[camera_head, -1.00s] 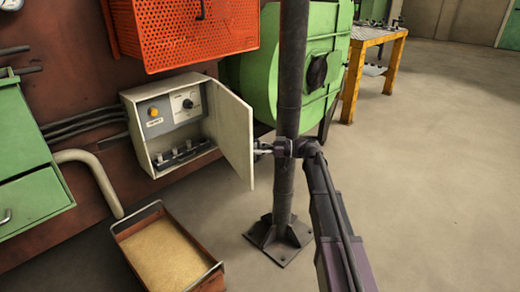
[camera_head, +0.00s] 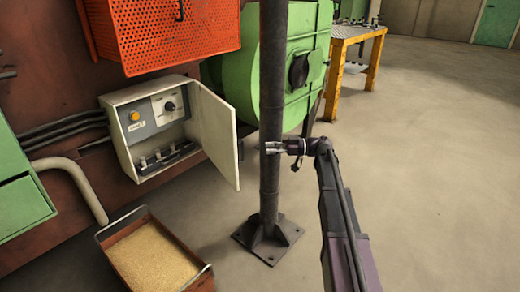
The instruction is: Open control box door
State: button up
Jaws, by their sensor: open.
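The control box (camera_head: 122,146) is a pale box on the dark red wall, left of the middle. Its door (camera_head: 217,135) stands wide open, swung out to the right. Inside show a grey panel with an orange button (camera_head: 134,116), a black knob (camera_head: 170,105) and several switches at the bottom. My gripper (camera_head: 268,147) is open, its fingers pointing left and overlapping the dark post in the picture. It is to the right of the door and apart from it, holding nothing. I cannot tell whether the fingers touch the post.
A dark vertical post (camera_head: 269,200) on a bolted base stands between the door and my arm. An open tray of yellow grain (camera_head: 103,238) lies below the box. An orange perforated cage (camera_head: 175,35) hangs above. A green round machine (camera_head: 292,100) stands behind. The floor at right is clear.

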jog(key=shift+d, duration=0.85)
